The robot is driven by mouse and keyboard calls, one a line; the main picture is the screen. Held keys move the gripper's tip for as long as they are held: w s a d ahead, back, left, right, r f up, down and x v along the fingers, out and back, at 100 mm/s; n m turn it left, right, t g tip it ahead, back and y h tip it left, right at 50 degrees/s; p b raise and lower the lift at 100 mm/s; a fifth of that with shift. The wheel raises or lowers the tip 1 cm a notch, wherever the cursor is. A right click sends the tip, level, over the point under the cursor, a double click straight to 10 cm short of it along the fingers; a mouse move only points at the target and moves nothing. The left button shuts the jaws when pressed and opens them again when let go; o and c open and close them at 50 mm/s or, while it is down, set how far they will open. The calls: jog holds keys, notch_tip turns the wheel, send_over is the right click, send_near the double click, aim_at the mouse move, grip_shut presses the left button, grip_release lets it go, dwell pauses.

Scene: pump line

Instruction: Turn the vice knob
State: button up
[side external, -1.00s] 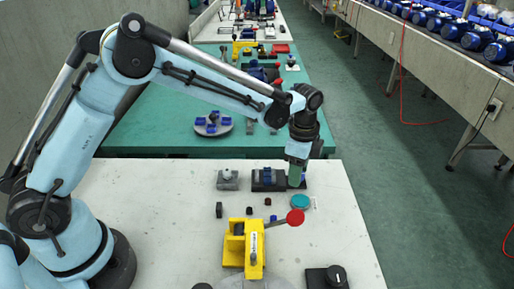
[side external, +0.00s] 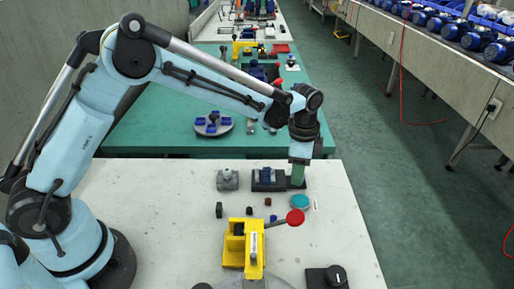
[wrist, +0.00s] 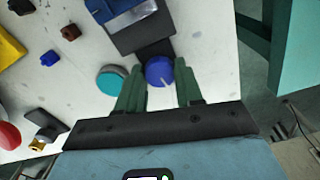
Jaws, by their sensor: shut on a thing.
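The vice (side external: 264,179) is a dark block with blue parts on the white table, near its far edge. It also shows at the top of the wrist view (wrist: 140,30). Its round blue knob (wrist: 159,71) has a pale line on its face and sits at the near end of the dark base. My gripper (wrist: 160,90) points down, with its green fingers on both sides of the knob, shut on it. In the side view my gripper (side external: 298,178) is at the vice's right end and hides the knob.
A teal disc (wrist: 113,81) lies close beside my left finger. A yellow clamp (side external: 243,243) with a red ball handle (side external: 295,217) stands nearer the camera. A grey block (side external: 228,179) is left of the vice. Small dark and blue pieces lie between.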

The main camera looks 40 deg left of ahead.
jog(key=n, duration=1.1)
jog(key=shift+n, duration=0.3)
dwell(0.4)
jog(key=o, duration=0.8)
jog(key=shift+c, duration=0.2)
